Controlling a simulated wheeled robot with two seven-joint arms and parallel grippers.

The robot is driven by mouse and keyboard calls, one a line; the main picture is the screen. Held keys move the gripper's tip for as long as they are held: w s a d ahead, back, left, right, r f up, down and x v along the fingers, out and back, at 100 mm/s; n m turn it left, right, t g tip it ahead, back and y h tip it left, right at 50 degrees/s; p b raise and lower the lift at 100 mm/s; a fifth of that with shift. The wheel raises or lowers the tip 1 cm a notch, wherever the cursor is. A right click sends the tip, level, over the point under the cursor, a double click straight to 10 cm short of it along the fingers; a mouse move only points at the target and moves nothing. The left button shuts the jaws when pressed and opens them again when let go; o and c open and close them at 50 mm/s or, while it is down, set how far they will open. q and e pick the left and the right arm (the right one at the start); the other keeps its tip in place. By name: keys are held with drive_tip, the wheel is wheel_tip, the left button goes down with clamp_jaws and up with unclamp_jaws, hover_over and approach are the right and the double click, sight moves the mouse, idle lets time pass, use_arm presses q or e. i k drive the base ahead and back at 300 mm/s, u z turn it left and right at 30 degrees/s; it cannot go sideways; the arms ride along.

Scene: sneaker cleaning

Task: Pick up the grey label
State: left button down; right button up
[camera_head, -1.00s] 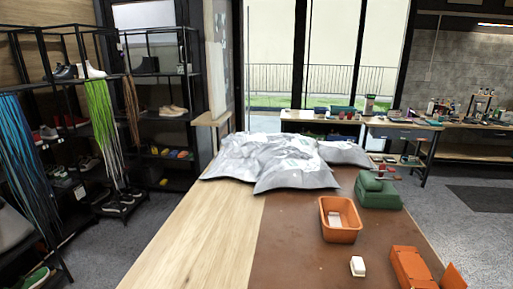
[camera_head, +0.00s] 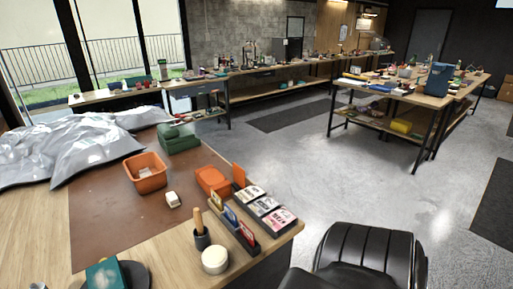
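I cannot single out a grey label with certainty. A dark tray (camera_head: 267,221) at the right end of the workbench holds several label-like cards: a pale one (camera_head: 250,193), a greyish one (camera_head: 264,206) and a pink-marked one (camera_head: 281,218). In front of it a dark holder (camera_head: 246,240) has upright cards with yellow, blue and red on them. The print is too small to read. Neither of my grippers is in view.
The workbench (camera_head: 60,235) also carries an orange bin (camera_head: 145,186), a white block (camera_head: 173,200), an orange case (camera_head: 212,181), a green case (camera_head: 178,138), a brush cup (camera_head: 201,240), a round tin (camera_head: 214,261) and grey bags (camera_head: 85,150). A black chair (camera_head: 370,258) stands close by.

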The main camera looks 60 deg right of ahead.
sight(261, 206)
drive_tip(key=z, duration=3.45)
drive_tip(key=i, duration=3.75)
drive_tip(key=u, duration=4.35)
drive_tip(key=i, duration=0.9)
drive_tip(key=z, duration=0.05)
